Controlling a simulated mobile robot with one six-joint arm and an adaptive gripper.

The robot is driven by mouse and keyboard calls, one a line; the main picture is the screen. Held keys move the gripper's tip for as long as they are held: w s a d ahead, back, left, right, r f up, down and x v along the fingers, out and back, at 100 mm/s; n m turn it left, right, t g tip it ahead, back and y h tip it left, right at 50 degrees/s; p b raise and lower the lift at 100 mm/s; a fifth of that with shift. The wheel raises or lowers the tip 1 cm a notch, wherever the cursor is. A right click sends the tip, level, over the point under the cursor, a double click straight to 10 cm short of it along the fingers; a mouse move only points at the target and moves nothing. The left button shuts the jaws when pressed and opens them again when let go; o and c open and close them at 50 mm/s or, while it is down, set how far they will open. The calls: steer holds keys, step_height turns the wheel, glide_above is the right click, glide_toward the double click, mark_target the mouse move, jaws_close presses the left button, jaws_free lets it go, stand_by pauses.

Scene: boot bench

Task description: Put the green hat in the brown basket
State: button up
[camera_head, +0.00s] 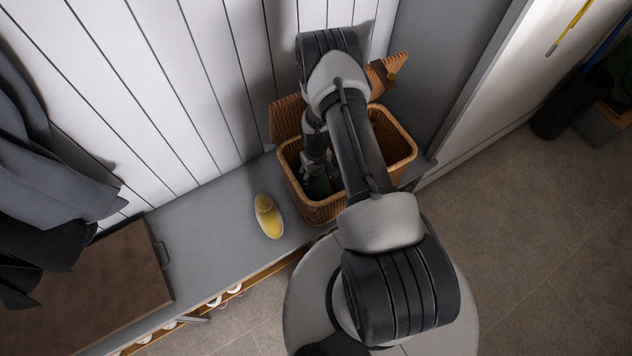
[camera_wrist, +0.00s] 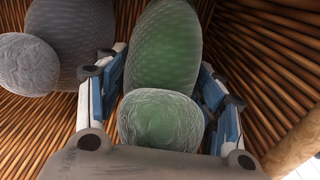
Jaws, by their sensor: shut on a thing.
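The green hat (camera_wrist: 165,55) is between the two fingers of my gripper (camera_wrist: 163,85) in the wrist view, with its paler rounded end towards the camera. The gripper is shut on it. The brown basket (camera_head: 402,146) stands on the grey bench, its wicker walls (camera_wrist: 270,85) around the hat and fingers in the wrist view. In the head view my gripper (camera_head: 318,165) reaches down inside the basket, and a bit of the green hat (camera_head: 319,186) shows below it. Whether the hat touches the basket floor is hidden.
A grey hat-like thing (camera_wrist: 75,40) lies in the basket left of the green hat. A yellow item (camera_head: 268,216) lies on the bench (camera_head: 205,240) left of the basket. The basket's lid (camera_head: 289,117) stands open behind. Dark coats (camera_head: 40,170) hang at the left.

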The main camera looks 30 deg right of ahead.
steer(key=shift+f+b, duration=0.6)
steer(key=shift+f, duration=1.4)
steer(key=shift+f, duration=0.2)
steer(key=o, duration=1.1)
steer(key=shift+r, duration=0.1)
step_height(320, 180, up, 12)
steer(key=p, duration=0.3)
steer(key=shift+r+p, duration=0.15)
steer(key=shift+p, duration=0.25)
